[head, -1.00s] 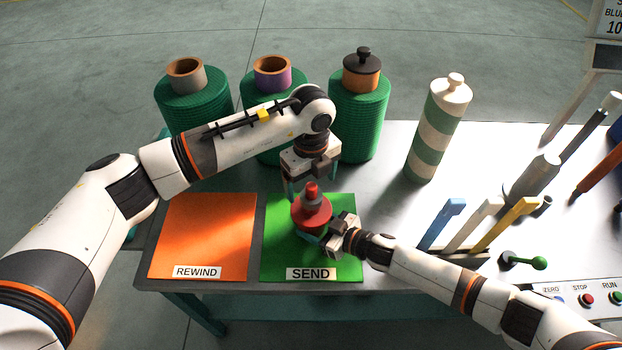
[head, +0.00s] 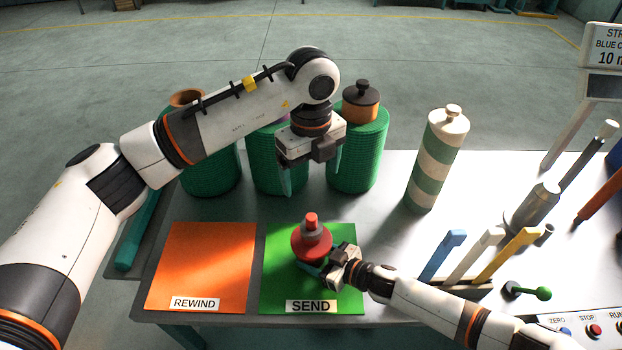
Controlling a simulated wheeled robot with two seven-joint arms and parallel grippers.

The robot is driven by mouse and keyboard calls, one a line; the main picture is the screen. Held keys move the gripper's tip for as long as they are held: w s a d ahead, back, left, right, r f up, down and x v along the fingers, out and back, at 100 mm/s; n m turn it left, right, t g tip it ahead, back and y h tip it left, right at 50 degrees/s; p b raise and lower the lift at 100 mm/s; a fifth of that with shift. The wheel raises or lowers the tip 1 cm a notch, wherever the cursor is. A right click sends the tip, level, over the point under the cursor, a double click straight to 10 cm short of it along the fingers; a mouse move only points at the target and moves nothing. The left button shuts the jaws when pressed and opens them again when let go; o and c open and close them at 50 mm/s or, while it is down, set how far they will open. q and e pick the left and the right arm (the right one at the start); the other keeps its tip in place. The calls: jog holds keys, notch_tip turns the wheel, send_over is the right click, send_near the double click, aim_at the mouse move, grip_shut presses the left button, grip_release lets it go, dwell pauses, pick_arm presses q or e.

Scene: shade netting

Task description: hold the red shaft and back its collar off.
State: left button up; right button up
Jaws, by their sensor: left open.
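The red shaft (head: 311,219) stands upright on the green SEND mat (head: 280,284). A grey ring shows below its red tip and a wide red flange (head: 312,245) lies lower; which of these is the collar I cannot tell. My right gripper (head: 316,268) comes in from the lower right, its teal fingers around the shaft low under the flange. The flange and the gripper body hide the contact. My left gripper (head: 302,178) is open and empty, pointing down, above and behind the shaft, clear of it.
Green netting rolls (head: 357,160) stand behind my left gripper. A green-and-white striped cylinder (head: 437,160) stands to the right. An orange REWIND mat (head: 203,265) lies left. Blue, white and yellow levers (head: 442,255), a green-knobbed handle (head: 543,293) and buttons (head: 595,330) are at right.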

jog(key=o, duration=1.4)
jog(key=shift+c, duration=0.2)
jog(key=shift+d, duration=0.15)
